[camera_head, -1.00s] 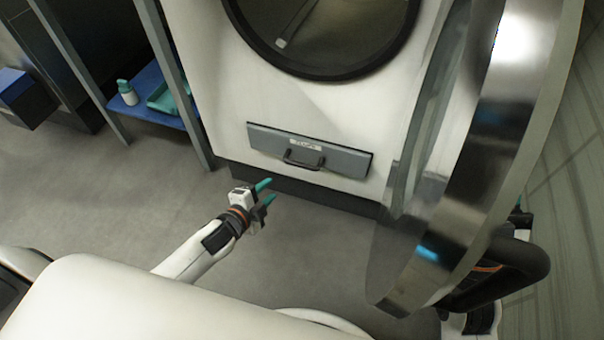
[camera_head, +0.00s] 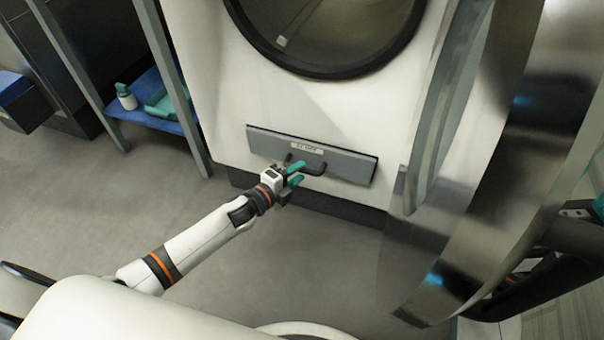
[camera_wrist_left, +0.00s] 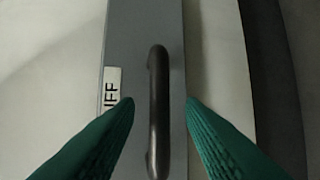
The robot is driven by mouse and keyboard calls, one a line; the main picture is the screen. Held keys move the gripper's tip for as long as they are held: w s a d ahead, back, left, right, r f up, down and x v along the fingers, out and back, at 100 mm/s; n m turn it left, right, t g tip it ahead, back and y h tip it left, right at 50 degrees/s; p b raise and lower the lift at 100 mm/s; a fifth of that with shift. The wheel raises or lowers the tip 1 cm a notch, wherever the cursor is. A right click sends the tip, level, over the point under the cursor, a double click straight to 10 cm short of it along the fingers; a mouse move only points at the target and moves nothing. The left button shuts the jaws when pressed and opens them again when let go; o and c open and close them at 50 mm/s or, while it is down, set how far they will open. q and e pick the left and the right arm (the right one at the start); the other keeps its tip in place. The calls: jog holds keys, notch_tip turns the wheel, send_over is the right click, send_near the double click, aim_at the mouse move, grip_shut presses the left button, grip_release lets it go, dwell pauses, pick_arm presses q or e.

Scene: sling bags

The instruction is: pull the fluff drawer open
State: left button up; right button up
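The fluff drawer (camera_head: 345,165) is a grey panel low on the front of a white machine, with a white label and a dark bar handle (camera_head: 318,168). It looks shut. My left gripper (camera_head: 296,173) is at the left part of the handle. In the left wrist view the handle (camera_wrist_left: 159,110) runs between the two open teal fingers (camera_wrist_left: 160,108), with a gap on each side. The label (camera_wrist_left: 112,95) there shows "FF" letters. My right gripper is not clearly visible; part of the right arm shows at the right edge behind the metal door.
A round door window (camera_head: 330,30) is above the drawer. A large open metal door (camera_head: 500,170) stands at the right. A blue shelf (camera_head: 150,113) with a bottle (camera_head: 126,97) is at the left. The grey floor (camera_head: 90,200) in front is clear.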

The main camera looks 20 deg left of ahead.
pick_arm(q)
jog(key=shift+b+x, duration=0.3)
jog(key=shift+x, duration=0.95)
grip_shut()
